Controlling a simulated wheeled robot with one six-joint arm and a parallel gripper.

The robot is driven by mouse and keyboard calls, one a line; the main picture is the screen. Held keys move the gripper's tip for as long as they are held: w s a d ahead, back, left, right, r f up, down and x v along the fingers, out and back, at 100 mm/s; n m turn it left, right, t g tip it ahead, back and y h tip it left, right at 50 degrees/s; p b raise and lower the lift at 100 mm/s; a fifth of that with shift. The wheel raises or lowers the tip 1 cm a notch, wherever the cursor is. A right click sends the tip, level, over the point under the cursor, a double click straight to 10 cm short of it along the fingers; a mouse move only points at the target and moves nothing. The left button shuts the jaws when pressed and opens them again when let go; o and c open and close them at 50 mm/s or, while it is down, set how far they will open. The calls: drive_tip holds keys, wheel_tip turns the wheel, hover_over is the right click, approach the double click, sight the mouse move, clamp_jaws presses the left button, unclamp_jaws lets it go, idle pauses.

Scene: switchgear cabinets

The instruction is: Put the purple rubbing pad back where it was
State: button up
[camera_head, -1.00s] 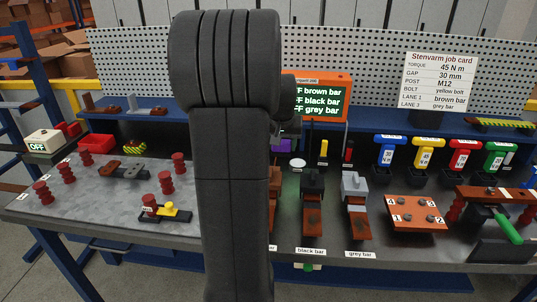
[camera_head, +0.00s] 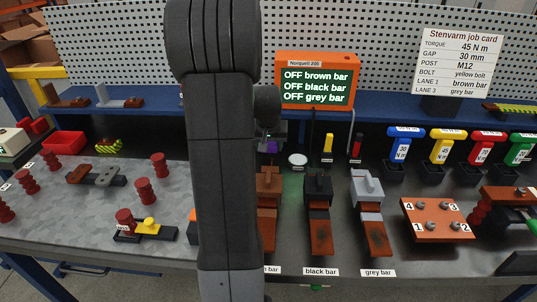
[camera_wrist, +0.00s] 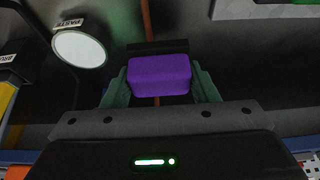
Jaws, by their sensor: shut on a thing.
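The purple rubbing pad (camera_wrist: 158,76) is a small rounded block between the two greenish fingers of my gripper (camera_wrist: 159,84) in the wrist view. My gripper is shut on it. A dark strip (camera_wrist: 158,47) lies just beyond the pad; I cannot tell whether they touch. In the head view a little of the pad (camera_head: 272,146) shows at the back of the bench, right of my arm. My arm hides much of the area beside it, and the pad's height above the bench is unclear.
A round white disc labelled PASTE (camera_wrist: 80,48) is left of the pad in the wrist view. In the head view, yellow (camera_head: 328,143) and red (camera_head: 356,147) handled tools stand to the right. The brown, black (camera_head: 318,190) and grey (camera_head: 367,190) bar stations are in front.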

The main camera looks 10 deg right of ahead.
sight(269, 152)
drive_tip(key=shift+f, duration=1.85)
drive_tip(key=shift+f, duration=0.25)
drive_tip(key=o, duration=1.1)
drive_tip(key=shift+r, duration=0.1)
drive_tip(key=shift+s+r, duration=0.1)
drive_tip(key=shift+r, duration=0.45)
drive_tip(key=v, duration=1.1)
drive_tip(key=shift+s+a+r, duration=0.1)
